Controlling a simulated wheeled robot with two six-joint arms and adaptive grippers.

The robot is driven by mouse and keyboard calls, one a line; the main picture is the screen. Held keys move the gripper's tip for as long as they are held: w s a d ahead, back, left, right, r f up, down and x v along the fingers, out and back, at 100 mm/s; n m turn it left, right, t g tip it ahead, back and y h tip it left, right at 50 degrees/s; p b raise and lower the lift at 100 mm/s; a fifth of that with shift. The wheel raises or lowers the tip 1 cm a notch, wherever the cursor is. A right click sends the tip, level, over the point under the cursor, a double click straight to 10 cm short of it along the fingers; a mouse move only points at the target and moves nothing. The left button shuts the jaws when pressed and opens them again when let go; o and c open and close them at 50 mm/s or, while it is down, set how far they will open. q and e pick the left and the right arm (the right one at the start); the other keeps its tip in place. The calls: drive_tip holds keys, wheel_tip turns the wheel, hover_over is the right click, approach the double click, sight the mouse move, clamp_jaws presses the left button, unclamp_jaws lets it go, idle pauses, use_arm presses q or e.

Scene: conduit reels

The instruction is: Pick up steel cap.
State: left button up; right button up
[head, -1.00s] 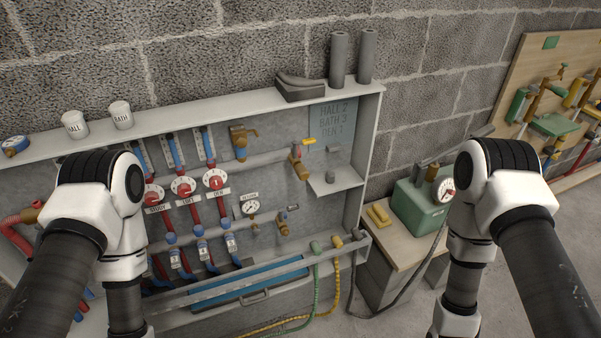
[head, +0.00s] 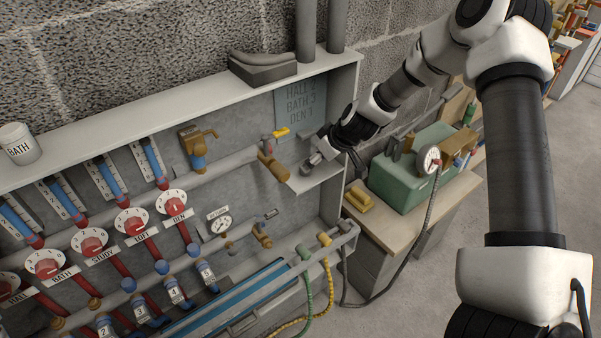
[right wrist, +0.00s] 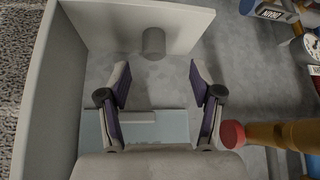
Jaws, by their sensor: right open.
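The steel cap (right wrist: 153,41) is a small grey cylinder on the small shelf (right wrist: 185,22), seen in the right wrist view. My right gripper (right wrist: 160,74) is open, its two fingers spread with nothing between them. The cap lies beyond the fingertips, roughly in line with the gap and apart from both. In the head view my right gripper (head: 318,157) is over the shelf (head: 322,177) at the cabinet's right end; I cannot clearly tell the cap from the fingers there. My left gripper is out of view.
The cabinet's side wall (right wrist: 38,95) stands close beside the right gripper. A brass valve with a red end (right wrist: 232,134) is near its other finger.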

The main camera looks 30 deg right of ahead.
drive_tip(key=b+x, duration=0.1)
drive_tip(key=x, duration=0.1)
drive_tip(key=b+x, duration=0.3)
drive_tip(key=x, duration=0.1)
drive_tip(key=shift+w+d, duration=0.3)
drive_tip(key=shift+d, duration=0.05)
drive_tip(key=shift+w+f+b, duration=0.25)
drive_tip(key=shift+f+b, duration=0.05)
drive_tip(key=shift+b, duration=0.2)
drive_tip(key=shift+w+a, duration=0.1)
drive_tip(key=shift+w, duration=0.1)
drive_tip(key=shift+r, duration=0.15)
drive_tip(key=shift+c, duration=0.6)
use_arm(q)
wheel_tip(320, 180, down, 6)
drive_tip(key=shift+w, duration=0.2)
use_arm(e)
drive_tip(key=shift+s, duration=0.1)
drive_tip(key=c, duration=1.1)
